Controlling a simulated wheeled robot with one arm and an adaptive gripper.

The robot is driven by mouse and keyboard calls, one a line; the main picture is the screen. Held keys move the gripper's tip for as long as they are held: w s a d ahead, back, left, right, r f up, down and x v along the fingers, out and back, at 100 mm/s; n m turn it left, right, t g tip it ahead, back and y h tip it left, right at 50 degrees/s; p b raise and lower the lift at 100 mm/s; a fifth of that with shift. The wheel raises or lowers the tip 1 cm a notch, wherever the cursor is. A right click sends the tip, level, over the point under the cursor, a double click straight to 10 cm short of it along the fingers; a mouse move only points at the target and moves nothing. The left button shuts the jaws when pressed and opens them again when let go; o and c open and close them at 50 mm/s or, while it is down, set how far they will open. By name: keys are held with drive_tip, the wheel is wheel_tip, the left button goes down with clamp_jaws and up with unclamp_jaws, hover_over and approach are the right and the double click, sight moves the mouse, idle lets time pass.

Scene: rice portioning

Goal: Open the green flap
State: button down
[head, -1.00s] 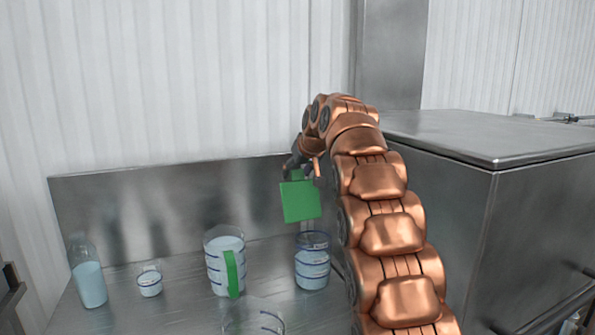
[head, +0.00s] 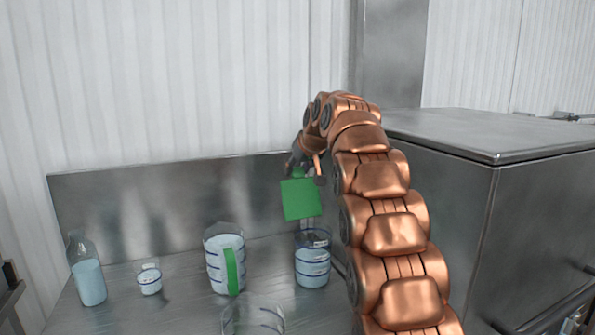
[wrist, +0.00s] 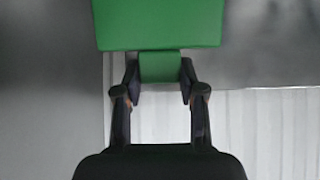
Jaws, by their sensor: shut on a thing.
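The green flap (head: 300,199) is a flat square panel with a narrower tab at its top. It hangs upright in front of the metal back panel, above a measuring cup. My gripper (head: 302,171) is at its top edge, partly hidden by my arm. In the wrist view my gripper (wrist: 160,88) has a finger on each side of the green tab (wrist: 160,66) and is shut on it. The wide part of the green flap (wrist: 158,22) fills the top of that view. I cannot tell whether the flap is fixed to anything else.
A measuring cup (head: 312,268) stands below the flap. A jug with a green handle (head: 216,266), a small cup (head: 150,281), a bottle (head: 89,283) and a clear container (head: 252,318) stand to its left. A large metal cabinet (head: 480,210) is at the right.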

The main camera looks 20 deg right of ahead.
drive_tip(key=shift+s+t+b, duration=1)
drive_tip(key=shift+s+b, duration=0.2)
drive_tip(key=shift+b, duration=1.65)
drive_tip(key=shift+s+r+t+b, duration=0.3)
drive_tip(key=shift+s+r+b, duration=0.1)
drive_tip(key=shift+b, duration=0.2)
drive_tip(key=c, duration=0.6)
unclamp_jaws()
drive_tip(key=shift+c, duration=0.2)
drive_tip(key=v, duration=1.2)
